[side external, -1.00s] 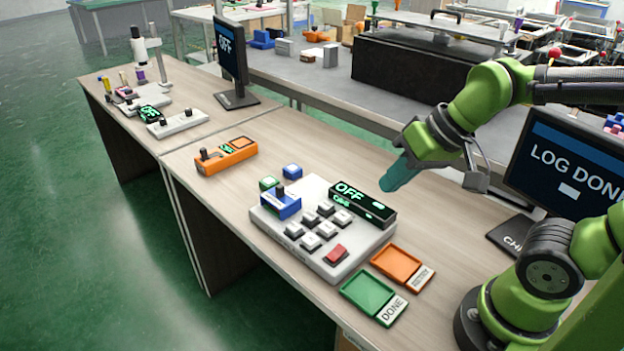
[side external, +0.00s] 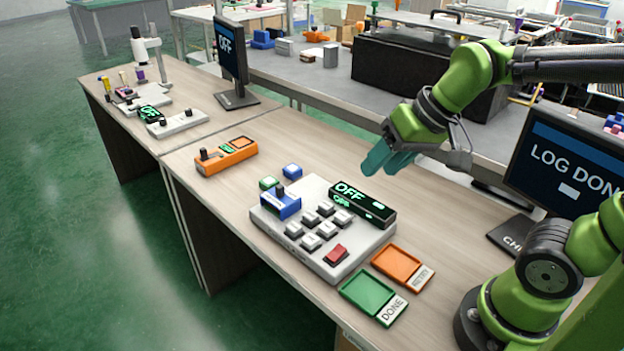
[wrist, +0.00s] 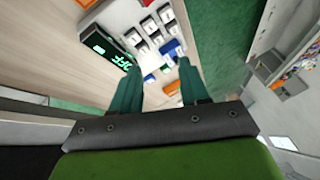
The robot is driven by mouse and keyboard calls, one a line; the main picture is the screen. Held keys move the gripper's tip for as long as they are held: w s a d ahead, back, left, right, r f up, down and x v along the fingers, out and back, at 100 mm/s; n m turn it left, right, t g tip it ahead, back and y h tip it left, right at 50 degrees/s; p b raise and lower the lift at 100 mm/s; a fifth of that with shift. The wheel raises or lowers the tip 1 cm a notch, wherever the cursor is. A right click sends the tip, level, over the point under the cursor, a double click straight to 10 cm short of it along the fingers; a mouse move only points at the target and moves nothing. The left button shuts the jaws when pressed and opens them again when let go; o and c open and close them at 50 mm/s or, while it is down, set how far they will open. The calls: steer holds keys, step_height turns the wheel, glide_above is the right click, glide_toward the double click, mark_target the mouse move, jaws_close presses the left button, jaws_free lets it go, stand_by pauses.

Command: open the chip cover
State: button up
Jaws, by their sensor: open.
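A light grey panel (side external: 345,268) lies on the near bench and carries several grey keys, a red key and a blue fixture (side external: 283,205) with a dark knob. No part is clearly marked as the chip cover; the blue fixture may be it, but I cannot tell. The fixture also shows in the wrist view (wrist: 169,48). A black display (side external: 362,205) reading OFF sits at the panel's far right edge. My gripper (side external: 378,166) is open and empty, above the bench behind the display. Its two teal fingers (wrist: 160,88) show apart in the wrist view.
A green DONE tray (side external: 368,297) and an orange tray (side external: 400,264) lie right of the panel. An orange box (side external: 227,157) stands left. A LOG DONE monitor (side external: 567,165) stands right.

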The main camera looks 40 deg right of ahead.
steer(key=w+a+n+g, duration=0.1)
steer(key=w+g, duration=0.1)
steer(key=w, duration=0.8)
steer(key=n+g+h, duration=0.2)
steer(key=n+g, duration=0.1)
steer(key=g, duration=0.1)
glide_above(280, 186)
step_height(280, 186, down, 16)
steer(key=shift+w+r, duration=0.1)
steer(key=shift+r, duration=0.05)
jaws_close()
